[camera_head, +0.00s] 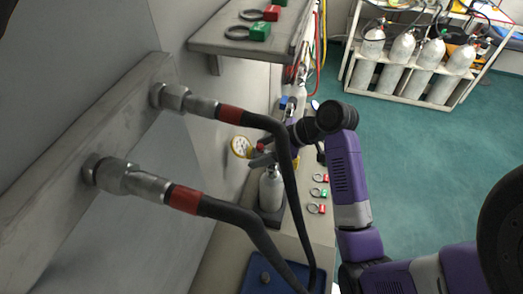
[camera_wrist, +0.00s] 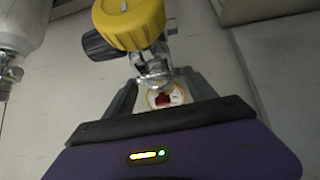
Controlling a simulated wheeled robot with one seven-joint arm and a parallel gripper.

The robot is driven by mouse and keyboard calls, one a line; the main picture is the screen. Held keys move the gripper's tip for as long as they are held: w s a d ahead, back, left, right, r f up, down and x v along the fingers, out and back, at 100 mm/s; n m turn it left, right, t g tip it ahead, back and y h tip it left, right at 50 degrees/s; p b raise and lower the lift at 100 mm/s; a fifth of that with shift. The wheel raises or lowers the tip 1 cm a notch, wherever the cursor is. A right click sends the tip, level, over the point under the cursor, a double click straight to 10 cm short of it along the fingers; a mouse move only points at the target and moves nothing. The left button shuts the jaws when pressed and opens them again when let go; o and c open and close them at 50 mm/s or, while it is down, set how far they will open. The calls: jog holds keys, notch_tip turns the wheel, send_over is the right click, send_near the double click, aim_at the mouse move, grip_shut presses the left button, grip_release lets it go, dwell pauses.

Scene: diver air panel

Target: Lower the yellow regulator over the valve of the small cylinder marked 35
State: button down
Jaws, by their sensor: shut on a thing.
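The yellow regulator (camera_wrist: 130,22) fills the top of the wrist view, with a black knob at its left and a metal fitting below. My gripper (camera_wrist: 160,88) is shut on its lower metal part; the exact contact is partly hidden. In the head view a yellow-rimmed round part of the regulator (camera_head: 241,147) shows left of my gripper (camera_head: 264,158). A small white cylinder (camera_head: 271,190) stands upright on the bench just below my gripper. I cannot tell whether regulator and valve touch.
Two dark hoses (camera_head: 270,245) with red bands cross the near foreground. A shelf (camera_head: 245,38) with tagged rings is above left. More rings (camera_head: 318,193) lie on the bench right of the cylinder. A blue tray (camera_head: 262,279) is in front. A cylinder rack (camera_head: 400,85) stands far off.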

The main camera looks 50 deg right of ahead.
jog(key=shift+f+b, duration=0.55)
jog(key=shift+f, duration=0.5)
dwell(1.4)
jog(key=shift+c, duration=1)
grip_release()
jog(key=shift+f, duration=0.1)
jog(key=shift+b+v, duration=0.55)
jog(key=shift+v, duration=3.4)
